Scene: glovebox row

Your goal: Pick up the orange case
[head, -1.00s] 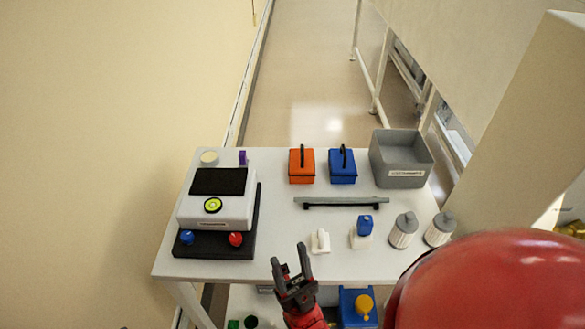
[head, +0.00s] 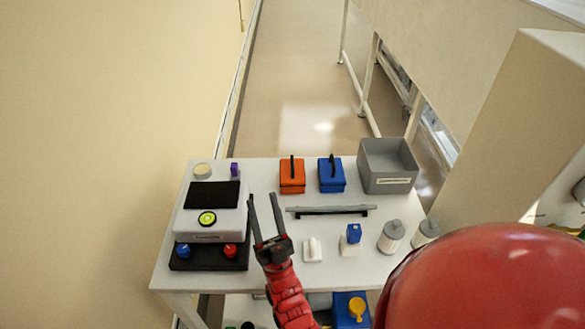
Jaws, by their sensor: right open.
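The orange case (head: 292,177) stands at the back middle of the white table, with a dark handle on its top. A similar blue case (head: 331,178) stands just right of it. My right gripper (head: 263,206) is open and empty, its two dark fingers pointing toward the back of the table. It is nearer to me than the orange case and a little left of it, apart from it. My left gripper does not show.
A grey bar (head: 330,210) lies across the table in front of the cases. A grey bin (head: 388,167) stands at the back right. A white device (head: 211,222) with knobs fills the left side. Small white items and grey-topped canisters (head: 391,237) stand at the front right.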

